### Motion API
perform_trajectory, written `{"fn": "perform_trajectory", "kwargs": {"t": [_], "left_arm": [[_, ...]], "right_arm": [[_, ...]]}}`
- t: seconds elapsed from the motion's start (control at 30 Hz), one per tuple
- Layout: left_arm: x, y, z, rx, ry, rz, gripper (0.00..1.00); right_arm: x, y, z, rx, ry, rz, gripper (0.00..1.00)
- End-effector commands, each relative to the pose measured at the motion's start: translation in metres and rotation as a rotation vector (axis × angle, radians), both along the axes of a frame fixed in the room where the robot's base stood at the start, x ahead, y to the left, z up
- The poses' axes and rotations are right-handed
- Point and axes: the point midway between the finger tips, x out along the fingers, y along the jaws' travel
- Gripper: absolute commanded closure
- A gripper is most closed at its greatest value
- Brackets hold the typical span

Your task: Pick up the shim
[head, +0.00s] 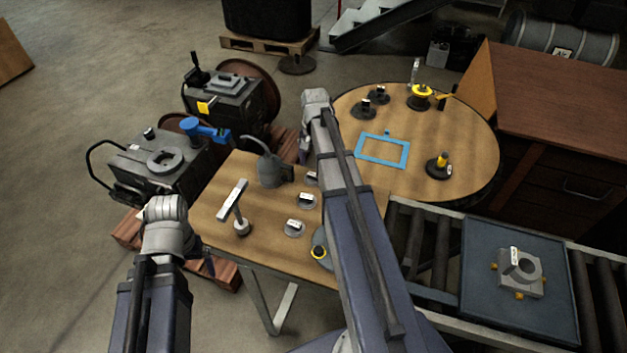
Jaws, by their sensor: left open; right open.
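I cannot tell for sure which piece is the shim. Small round grey pieces with white labels lie on the rectangular wooden table: a front one (294,229), a middle one (306,201) and a back one (311,179) partly behind my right arm. My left gripper (207,264) is mostly hidden by its wrist, left of the table's near left edge, and open. My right gripper (304,153) is open, near the table's far edge and mostly hidden by its own arm. I see nothing held in either gripper.
A round table (465,135) bears a blue frame (361,151) and several stands. A conveyor tray (483,300) holds a grey block (522,274). Engines stand left.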

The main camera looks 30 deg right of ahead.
Motion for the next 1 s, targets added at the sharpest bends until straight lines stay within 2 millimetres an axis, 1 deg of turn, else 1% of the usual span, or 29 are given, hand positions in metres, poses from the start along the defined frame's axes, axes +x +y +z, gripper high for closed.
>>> {"fn": "perform_trajectory", "kwargs": {"t": [0.03, 0.2, 0.3, 0.6, 1.0], "left_arm": [[0.000, 0.000, -0.011, 0.000, 0.000, 0.000, 0.00], [0.000, 0.000, -0.034, 0.000, 0.000, 0.000, 0.00], [0.000, 0.000, -0.042, 0.000, 0.000, 0.000, 0.00], [0.000, 0.000, -0.042, 0.000, 0.000, 0.000, 0.00], [0.000, 0.000, -0.042, 0.000, 0.000, 0.000, 0.00]], "right_arm": [[0.000, 0.001, -0.011, 0.000, 0.000, 0.001, 0.15], [0.001, 0.004, -0.034, 0.000, 0.000, 0.001, 0.15], [0.001, 0.004, -0.042, 0.000, 0.000, 0.000, 0.15], [0.001, 0.003, -0.042, 0.000, 0.000, 0.000, 0.15], [0.001, 0.004, -0.042, 0.000, 0.000, 0.000, 0.60]]}}
